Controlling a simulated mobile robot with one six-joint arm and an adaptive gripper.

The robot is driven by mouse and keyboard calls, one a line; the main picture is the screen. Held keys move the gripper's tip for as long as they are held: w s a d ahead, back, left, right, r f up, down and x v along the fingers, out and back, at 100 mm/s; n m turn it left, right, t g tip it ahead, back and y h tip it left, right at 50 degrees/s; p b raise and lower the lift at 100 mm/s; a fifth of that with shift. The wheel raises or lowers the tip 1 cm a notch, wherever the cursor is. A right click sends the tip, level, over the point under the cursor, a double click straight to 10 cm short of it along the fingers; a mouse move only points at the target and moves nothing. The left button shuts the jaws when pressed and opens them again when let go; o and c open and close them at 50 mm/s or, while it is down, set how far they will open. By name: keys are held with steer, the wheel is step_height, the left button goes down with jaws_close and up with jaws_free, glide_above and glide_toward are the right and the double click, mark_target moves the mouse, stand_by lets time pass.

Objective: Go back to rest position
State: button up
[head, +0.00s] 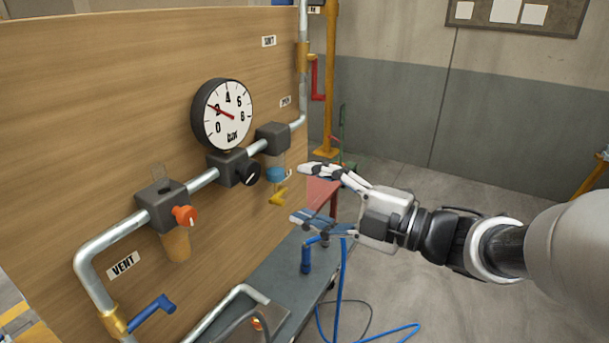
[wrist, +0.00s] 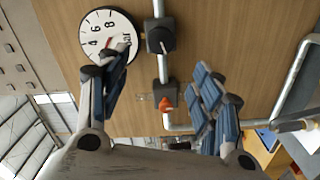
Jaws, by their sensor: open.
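My gripper (head: 308,196) is open and empty. In the head view it hangs in the air right of the pipe assembly, with its fingers pointing left towards the wooden panel (head: 90,90). In the wrist view the two fingers of my gripper (wrist: 160,95) are spread wide, with nothing between them. A round pressure gauge (head: 222,114) is on the panel, and the gauge also shows in the wrist view (wrist: 103,36), partly behind a finger. A black knob (head: 248,173) and an orange-red knob (head: 185,215) sit on the pipe. No contact is visible.
A blue-handled valve (head: 152,312) is at the lower left, by the VENT label (head: 123,265). A red-handled valve (head: 317,78) is on the upright pipe. A blue hose (head: 341,290) trails to the floor. Open floor (head: 440,200) lies behind my arm.

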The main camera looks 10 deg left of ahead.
steer(key=shift+s+d, duration=0.15)
steer(key=shift+d, duration=0.1)
steer(key=w+d+m+t+h, duration=0.3)
steer(key=d+m+t+h, duration=0.5)
steer(key=d+m+h, duration=0.85)
steer(key=s+d+f+m+g+h, duration=0.2)
steer(key=s+d+f+m+g, duration=0.45)
steer(key=s, duration=0.45)
steer(key=s+a+f+m+g+y, duration=0.1)
steer(key=s+a+f+m+g, duration=0.1)
steer(key=s, duration=0.4)
steer(key=s+a+f+m+g+y, duration=0.1)
steer(key=s+a+f+m+g, duration=0.1)
steer(key=s+f, duration=0.3)
steer(key=s+m, duration=0.1)
steer(key=s, duration=0.1)
steer(key=shift+s+a, duration=0.15)
steer(key=shift+s, duration=0.15)
